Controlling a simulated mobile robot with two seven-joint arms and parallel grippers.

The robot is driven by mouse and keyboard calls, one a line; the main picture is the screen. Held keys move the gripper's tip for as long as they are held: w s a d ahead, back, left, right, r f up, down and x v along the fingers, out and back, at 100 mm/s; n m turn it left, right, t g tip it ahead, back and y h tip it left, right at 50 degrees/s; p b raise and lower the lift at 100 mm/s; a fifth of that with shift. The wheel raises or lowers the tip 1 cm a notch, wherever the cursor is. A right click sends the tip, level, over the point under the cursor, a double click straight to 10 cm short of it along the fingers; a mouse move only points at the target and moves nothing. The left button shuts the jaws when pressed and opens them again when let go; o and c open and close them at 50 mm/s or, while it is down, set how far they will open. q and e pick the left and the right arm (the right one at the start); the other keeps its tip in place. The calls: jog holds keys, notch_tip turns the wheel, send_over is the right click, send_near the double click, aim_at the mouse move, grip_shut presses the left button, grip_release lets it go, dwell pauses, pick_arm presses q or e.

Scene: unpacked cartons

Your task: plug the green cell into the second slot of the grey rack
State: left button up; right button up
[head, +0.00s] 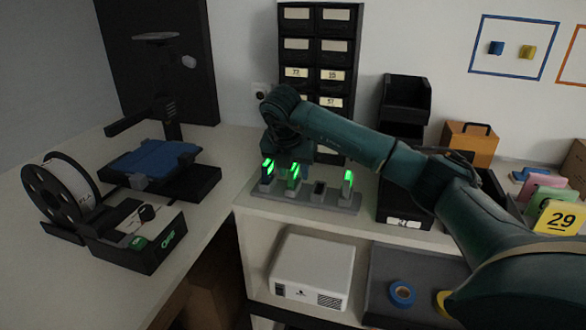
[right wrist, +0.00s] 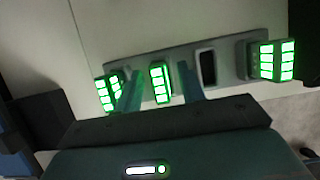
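The grey rack (head: 330,204) stands on the white counter and also shows in the right wrist view (right wrist: 228,66). The green cell (head: 293,177) stands upright in line with the rack's second slot from the left. In the right wrist view the green cell (right wrist: 160,83) is between my right gripper's fingers (right wrist: 160,88), with a small gap visible on each side. My right gripper (head: 293,165) is open around it, pointing down; the cell's foot is partly hidden. My left gripper is in neither view.
A dark-bodied lit cell (head: 267,173) stands at the rack's left end and another lit cell (head: 347,184) at its right end. The third slot (head: 319,188) is empty. A black drawer tower (head: 318,55) stands behind; a black bin (head: 405,213) is to the right.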

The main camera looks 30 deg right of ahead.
jog(key=v, duration=1.3)
jog(key=shift+p, duration=0.35)
